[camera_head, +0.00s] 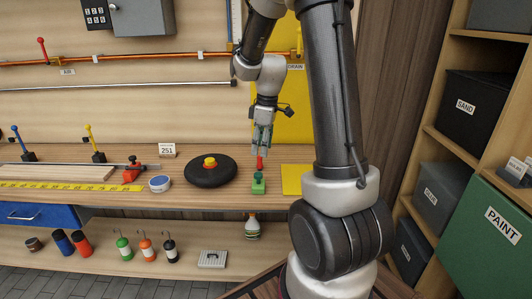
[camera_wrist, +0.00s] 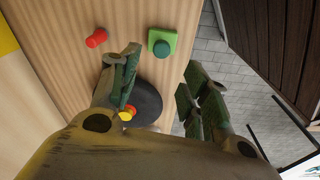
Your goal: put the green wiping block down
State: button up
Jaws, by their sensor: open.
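The green wiping block (camera_head: 258,187), a flat green piece with a darker green knob, sits on the workbench near its front edge. It also shows in the wrist view (camera_wrist: 170,36), just beyond my fingertips. My gripper (camera_head: 263,150) is above the bench behind the block, pointing down. In the wrist view my gripper (camera_wrist: 163,58) has its two fingers spread wide with nothing between them. The block is apart from the fingers.
A red peg-like piece (camera_head: 260,163) stands behind the block, also in the wrist view (camera_wrist: 97,38). A black disc (camera_head: 210,176) with a yellow-and-red centre lies to the left. A yellow square (camera_head: 291,179) lies to the right. Shelves with bins (camera_head: 474,110) stand far right.

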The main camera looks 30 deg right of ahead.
jog(key=s+a+r+m+t, duration=0.2)
jog(key=s+a+r+m, duration=0.2)
jog(key=s+r, duration=0.65)
jog(key=s+a+r+m, duration=0.1)
jog(key=s+m, duration=0.1)
jog(key=s, duration=0.4)
jog(key=s+a+r+m+t, duration=0.1)
jog(key=s+r+m, duration=0.1)
jog(key=s, duration=0.4)
jog(key=shift+r+m+h, duration=0.2)
jog(key=shift+m+h, duration=0.2)
jog(key=shift+m, duration=0.1)
jog(key=shift+o, duration=0.4)
